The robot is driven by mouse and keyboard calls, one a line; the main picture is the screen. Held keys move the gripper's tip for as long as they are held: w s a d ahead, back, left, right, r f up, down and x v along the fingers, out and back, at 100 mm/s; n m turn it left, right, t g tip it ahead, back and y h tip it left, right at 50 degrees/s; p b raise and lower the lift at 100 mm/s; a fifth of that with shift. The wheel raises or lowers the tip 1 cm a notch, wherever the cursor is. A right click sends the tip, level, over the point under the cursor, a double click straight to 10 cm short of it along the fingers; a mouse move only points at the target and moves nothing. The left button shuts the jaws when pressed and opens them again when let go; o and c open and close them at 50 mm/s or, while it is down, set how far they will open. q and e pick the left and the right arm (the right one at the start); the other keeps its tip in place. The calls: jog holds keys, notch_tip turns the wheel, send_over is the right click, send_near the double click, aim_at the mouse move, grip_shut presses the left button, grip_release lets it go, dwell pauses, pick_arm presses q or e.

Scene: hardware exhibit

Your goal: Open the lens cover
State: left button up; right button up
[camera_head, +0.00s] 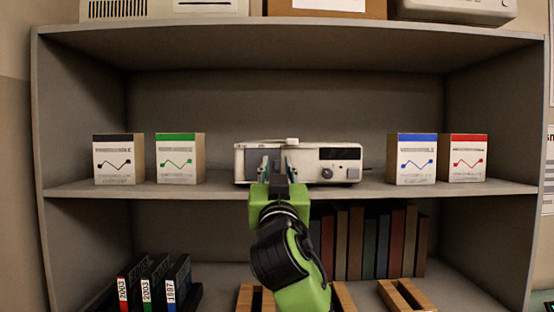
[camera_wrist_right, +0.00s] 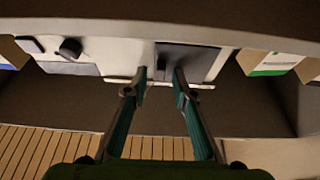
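A white device (camera_head: 312,157) stands on the middle shelf. Its front has a dark grey square panel (camera_head: 249,166) at the left, which looks like the lens cover; this panel also shows in the inverted right wrist view (camera_wrist_right: 200,62). A small dark upright piece (camera_wrist_right: 163,62) sits on the panel. My right gripper (camera_head: 275,167) is in front of the panel and partly hides it. In the wrist view the right gripper's fingers (camera_wrist_right: 160,72) are apart, with the dark piece seen between their tips. Contact cannot be told. My left gripper is not in view.
The device's front also has a knob (camera_head: 327,174) and a dark display (camera_head: 339,153). A green-marked box (camera_head: 180,158) and a black-marked box (camera_head: 118,160) stand left; blue-marked (camera_head: 412,159) and red-marked (camera_head: 464,158) boxes stand right. Books (camera_head: 370,243) fill part of the lower shelf.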

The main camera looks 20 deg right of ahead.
grip_shut()
jog(key=d, duration=0.2)
jog(key=s+d+b, duration=0.1)
jog(key=d, duration=0.1)
jog(key=s+d+b, duration=0.1)
jog(key=d, duration=0.2)
jog(key=shift+d, duration=0.3)
jog(key=shift+a, duration=0.25)
grip_release()
